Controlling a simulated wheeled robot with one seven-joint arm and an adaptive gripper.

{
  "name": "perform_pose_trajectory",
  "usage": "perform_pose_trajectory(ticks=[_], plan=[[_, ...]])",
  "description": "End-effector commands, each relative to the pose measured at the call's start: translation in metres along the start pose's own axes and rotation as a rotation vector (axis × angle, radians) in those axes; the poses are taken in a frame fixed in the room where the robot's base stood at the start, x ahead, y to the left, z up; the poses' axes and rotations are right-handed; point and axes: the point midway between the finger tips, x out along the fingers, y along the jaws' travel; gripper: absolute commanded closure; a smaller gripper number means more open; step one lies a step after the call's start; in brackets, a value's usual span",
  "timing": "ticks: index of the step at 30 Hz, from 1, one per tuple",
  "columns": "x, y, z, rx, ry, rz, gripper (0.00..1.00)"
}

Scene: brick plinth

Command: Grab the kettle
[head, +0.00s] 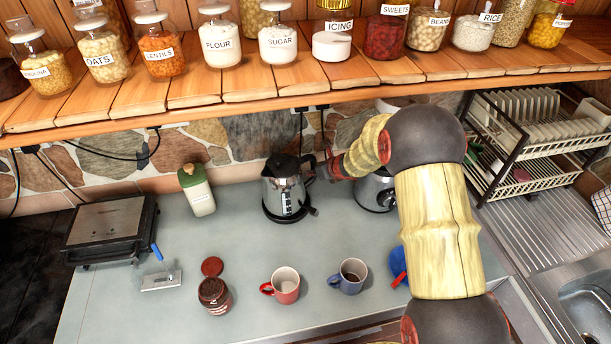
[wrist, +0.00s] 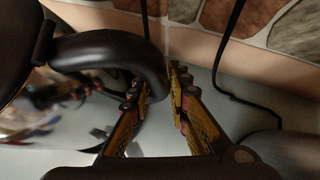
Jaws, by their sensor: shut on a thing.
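The kettle (head: 284,196) is silver with a black lid and black handle. It stands upright on its dark base at the back of the grey counter in the head view. My gripper (head: 318,170) reaches it from the right, at the handle side. In the wrist view, the kettle's black handle (wrist: 110,52) curves down between the fingers of my gripper (wrist: 167,98), which are shut on it. The shiny body of the kettle (wrist: 40,112) shows at the left. The lower part of the handle is hidden by the fingers.
A red mug (head: 286,286) and a blue-grey mug (head: 348,278) stand in front. A silver appliance (head: 372,192) is close on the right, partly behind my arm. A shelf of jars (head: 225,95) overhangs the counter. A green-capped bottle (head: 198,192) stands left of the kettle.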

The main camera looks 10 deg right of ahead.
Motion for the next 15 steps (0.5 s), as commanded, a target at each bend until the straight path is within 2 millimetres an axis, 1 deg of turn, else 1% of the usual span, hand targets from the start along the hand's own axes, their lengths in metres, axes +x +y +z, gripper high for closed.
perform_pose_trajectory(ticks=[1,8,15], plan=[[-0.002,-0.001,0.006,0.001,-0.008,-0.001,1.0],[-0.008,-0.001,0.012,0.0,-0.008,-0.002,1.0],[-0.02,-0.001,0.024,0.0,-0.009,-0.002,1.0]])
